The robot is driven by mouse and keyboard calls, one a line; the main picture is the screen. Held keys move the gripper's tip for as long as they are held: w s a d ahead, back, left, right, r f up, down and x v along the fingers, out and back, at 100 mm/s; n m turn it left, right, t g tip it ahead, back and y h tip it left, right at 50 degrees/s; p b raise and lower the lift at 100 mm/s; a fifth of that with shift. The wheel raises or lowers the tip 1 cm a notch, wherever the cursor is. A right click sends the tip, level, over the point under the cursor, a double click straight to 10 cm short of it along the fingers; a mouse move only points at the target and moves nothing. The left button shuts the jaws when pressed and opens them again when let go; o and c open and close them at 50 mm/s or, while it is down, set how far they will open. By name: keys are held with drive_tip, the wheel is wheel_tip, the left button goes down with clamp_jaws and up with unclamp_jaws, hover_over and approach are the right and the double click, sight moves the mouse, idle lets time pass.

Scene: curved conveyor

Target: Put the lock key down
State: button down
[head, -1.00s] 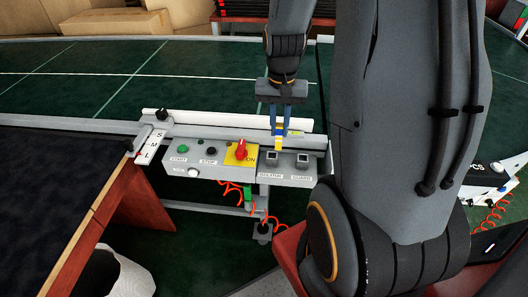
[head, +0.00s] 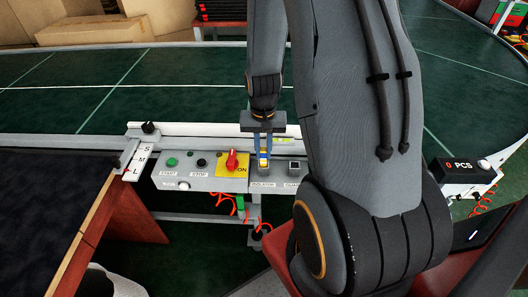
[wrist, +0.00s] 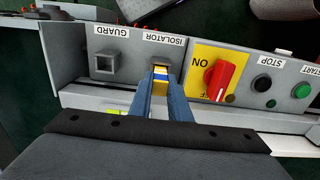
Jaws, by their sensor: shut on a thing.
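My gripper (head: 264,154) points down at the grey control box, its blue fingers shut on a small yellow key. In the wrist view the yellow key (wrist: 160,73) shows between the fingertips (wrist: 158,82). The key is right at the socket marked ISOLATOR and covers most of it. I cannot tell how deep in the socket it sits. The neighbouring GUARD socket (wrist: 106,62) is a dark square opening with no key; it also shows in the head view (head: 294,167).
The control box carries a red rotary switch (wrist: 217,77) on a yellow plate close beside my gripper, a black STOP button (wrist: 262,83) and a green START button (wrist: 301,90). A pale rail (head: 205,129) runs behind it. The green conveyor (head: 120,105) curves behind.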

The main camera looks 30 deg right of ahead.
drive_tip(key=shift+f, duration=0.5)
drive_tip(key=shift+f, duration=0.15)
drive_tip(key=c, duration=1.6)
unclamp_jaws()
drive_tip(key=shift+c, duration=0.2)
